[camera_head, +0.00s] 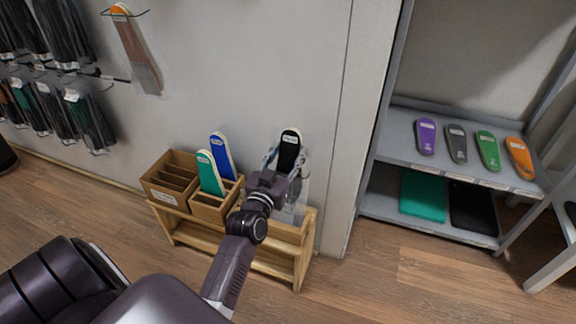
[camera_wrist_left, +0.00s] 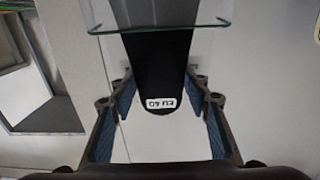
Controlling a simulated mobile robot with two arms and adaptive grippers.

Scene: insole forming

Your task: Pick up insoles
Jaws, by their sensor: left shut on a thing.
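A black insole (camera_head: 289,149) with a white label at its top stands upright above the right part of a low wooden bench (camera_head: 299,240). My left gripper (camera_head: 285,172) is around the black insole and shut on it. In the left wrist view the black insole (camera_wrist_left: 158,65) shows between the two fingers of my left gripper (camera_wrist_left: 160,96), its label facing the camera. A clear holder (camera_head: 291,212) is beneath the gripper. A blue insole (camera_head: 222,152) and a teal insole (camera_head: 209,172) stand upright in a wooden box (camera_head: 212,207). My right gripper is not in view.
An empty divided wooden box (camera_head: 162,196) is at the bench's left. A grey shelf (camera_head: 398,147) at the right bears purple, grey, green and orange insoles. Packaged goods hang on the wall at left. The wall is close behind the bench.

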